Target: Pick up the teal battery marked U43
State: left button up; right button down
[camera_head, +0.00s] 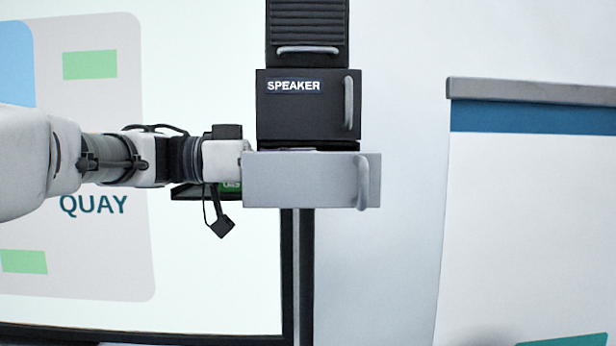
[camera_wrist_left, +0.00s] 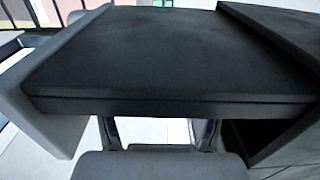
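I cannot make out a teal battery marked U43 in either view. In the head view, a grey drawer front (camera_head: 300,180) with an upright handle stands out below a black box labelled SPEAKER (camera_head: 300,115). My left arm reaches to its left edge, and the gripper's fingers are hidden there. In the left wrist view, the drawer's dark body (camera_wrist_left: 170,55) fills the upper picture. Two finger parts of my left gripper (camera_wrist_left: 160,131) show apart beneath its edge, but their tips are hidden behind it. My right gripper is in neither view.
A small dark panel with a green label (camera_head: 231,187) shows partly behind my wrist, its text unclear. A big board reading QUAY (camera_head: 93,205) stands behind my arm. A white board with a blue band (camera_head: 530,118) stands at the right.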

pick_arm(q)
jog(key=shift+a, duration=0.2)
jog(key=c, duration=0.6)
jog(key=shift+d, duration=0.1)
jog(key=c, duration=0.4)
jog(key=shift+d, duration=0.2)
jog(key=shift+r, duration=0.1)
